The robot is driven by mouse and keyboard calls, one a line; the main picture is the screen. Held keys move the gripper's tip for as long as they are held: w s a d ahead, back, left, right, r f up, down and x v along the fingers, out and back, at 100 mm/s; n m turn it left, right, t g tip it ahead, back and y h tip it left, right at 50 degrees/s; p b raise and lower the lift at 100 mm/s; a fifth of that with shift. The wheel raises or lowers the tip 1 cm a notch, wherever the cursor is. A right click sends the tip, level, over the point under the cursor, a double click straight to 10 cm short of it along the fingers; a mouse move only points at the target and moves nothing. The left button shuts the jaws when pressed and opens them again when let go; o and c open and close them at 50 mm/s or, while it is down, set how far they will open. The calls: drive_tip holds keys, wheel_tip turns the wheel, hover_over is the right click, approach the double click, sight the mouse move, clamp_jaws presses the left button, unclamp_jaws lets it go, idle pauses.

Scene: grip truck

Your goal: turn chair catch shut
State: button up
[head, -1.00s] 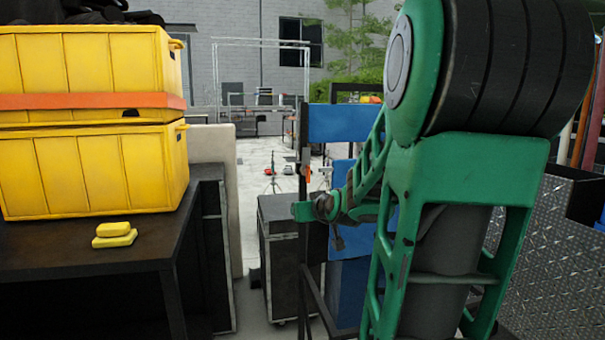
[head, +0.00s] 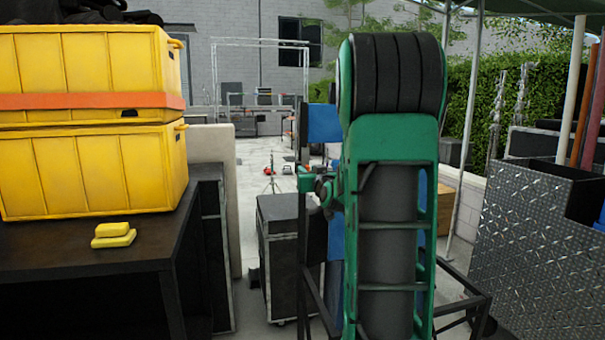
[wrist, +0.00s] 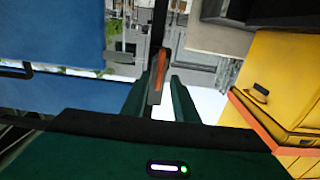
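The chair shows as blue panels (head: 324,123) on a thin black frame, mostly behind my green arm in the head view. In the wrist view its blue panels (wrist: 55,40) fill the left side. The catch (wrist: 158,75), an orange and grey lever on a black post, stands at the middle of the wrist view. My gripper (wrist: 160,92) is open, with one dark green finger on each side of the catch. I cannot tell whether either finger touches it. In the head view my gripper (head: 304,183) is at the chair's left post, and the catch is not clearly visible there.
Yellow crates (head: 90,165) stand on a dark table (head: 60,265) at left, with yellow blocks (head: 114,236) in front. A black case (head: 280,240) stands on the floor beside the chair. A diamond-plate metal box (head: 535,250) is at right. Open floor lies behind.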

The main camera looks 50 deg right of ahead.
drive_tip(key=shift+x, duration=1.25)
drive_tip(key=shift+c, duration=0.7)
clamp_jaws()
